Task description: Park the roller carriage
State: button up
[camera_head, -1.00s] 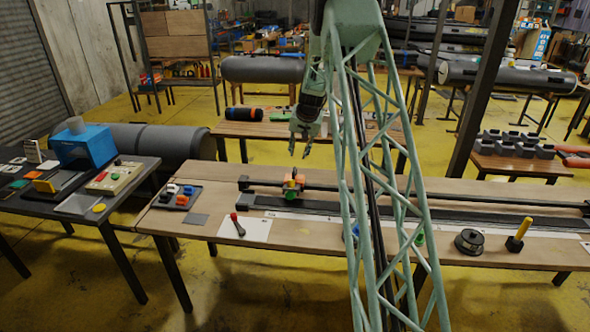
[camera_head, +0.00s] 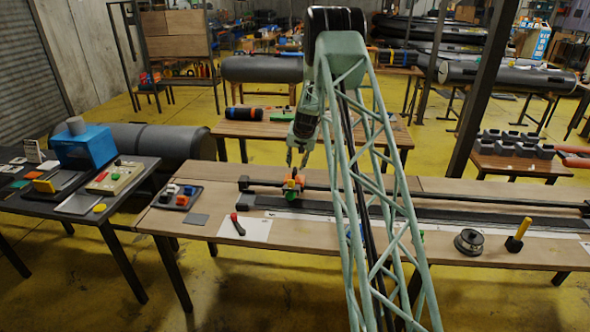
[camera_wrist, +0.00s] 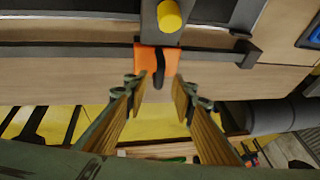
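The roller carriage (camera_head: 292,184), orange with a green roller, sits at the left part of a dark rail (camera_head: 400,193) on the front wooden table. In the wrist view I see its orange block (camera_wrist: 156,64) and a yellow knob (camera_wrist: 169,15) on a dark bracket. My gripper (camera_head: 297,164) is just above the carriage in the head view, pointing down. In the wrist view my gripper (camera_wrist: 161,84) has its two fingers spread, with their tips close to the near edge of the orange block. Nothing is held between them. Whether a finger touches the block I cannot tell.
Left of the carriage are a tray (camera_head: 163,200) of coloured pieces and a red-handled tool (camera_head: 238,224) on a white sheet (camera_head: 257,231). To the right are a dark round spool (camera_head: 468,242) and a yellow-handled tool (camera_head: 518,235). My arm hides part of the table's middle.

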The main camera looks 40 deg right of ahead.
aim_at(295, 170)
jog(key=shift+x, duration=2.1)
grip_shut()
